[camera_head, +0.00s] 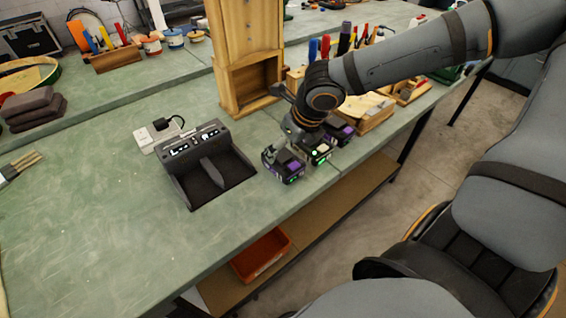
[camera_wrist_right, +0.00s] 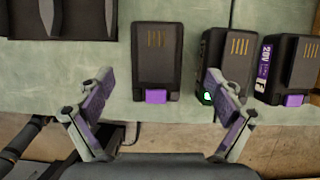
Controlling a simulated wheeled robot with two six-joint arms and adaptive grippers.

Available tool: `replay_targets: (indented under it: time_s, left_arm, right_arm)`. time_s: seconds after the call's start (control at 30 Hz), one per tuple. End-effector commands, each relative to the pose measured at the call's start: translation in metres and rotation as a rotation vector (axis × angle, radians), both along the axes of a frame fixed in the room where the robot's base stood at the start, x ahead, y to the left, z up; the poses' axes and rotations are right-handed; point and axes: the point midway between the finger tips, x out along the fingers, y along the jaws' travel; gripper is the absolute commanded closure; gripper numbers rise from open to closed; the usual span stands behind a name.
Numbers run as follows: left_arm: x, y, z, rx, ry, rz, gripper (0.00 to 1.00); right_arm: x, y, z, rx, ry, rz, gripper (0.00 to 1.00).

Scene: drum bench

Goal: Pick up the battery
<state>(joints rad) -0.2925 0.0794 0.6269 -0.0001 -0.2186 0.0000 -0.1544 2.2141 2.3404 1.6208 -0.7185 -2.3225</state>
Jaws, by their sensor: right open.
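Several black and purple batteries stand in a row near the bench's front edge. The one nearest the charger (camera_head: 284,166) lies between my spread fingers in the right wrist view (camera_wrist_right: 157,58), with its purple latch toward me. A second battery (camera_head: 318,154) with a green light stands beside it and shows right of my fingers (camera_wrist_right: 232,62). A third (camera_head: 341,131) is at the far end of the row (camera_wrist_right: 290,65). My right gripper (camera_head: 300,140) is over the row, open and empty; its fingers (camera_wrist_right: 160,82) are apart from the battery. My left gripper is out of view.
A black two-bay charger (camera_head: 211,168) stands left of the batteries, its bays visibly empty. The green bench (camera_head: 110,230) is clear at front left. An orange bin (camera_head: 262,255) sits below.

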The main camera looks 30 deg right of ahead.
Motion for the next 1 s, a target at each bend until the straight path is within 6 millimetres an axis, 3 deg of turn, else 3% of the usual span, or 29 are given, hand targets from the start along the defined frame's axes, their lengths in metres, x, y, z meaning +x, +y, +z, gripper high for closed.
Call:
replay_targets:
  time_s: [0.23,0.57,1.0]
  left_arm:
    - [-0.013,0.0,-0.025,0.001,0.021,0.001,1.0]
    - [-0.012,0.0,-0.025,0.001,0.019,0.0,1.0]
    - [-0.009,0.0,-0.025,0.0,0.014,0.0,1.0]
  right_arm:
    - [0.011,0.004,-0.038,-0.005,0.002,0.001,0.08]
    - [0.015,0.006,-0.041,0.001,0.0,0.001,0.09]
    - [0.014,0.006,-0.041,0.001,0.0,0.001,0.69]
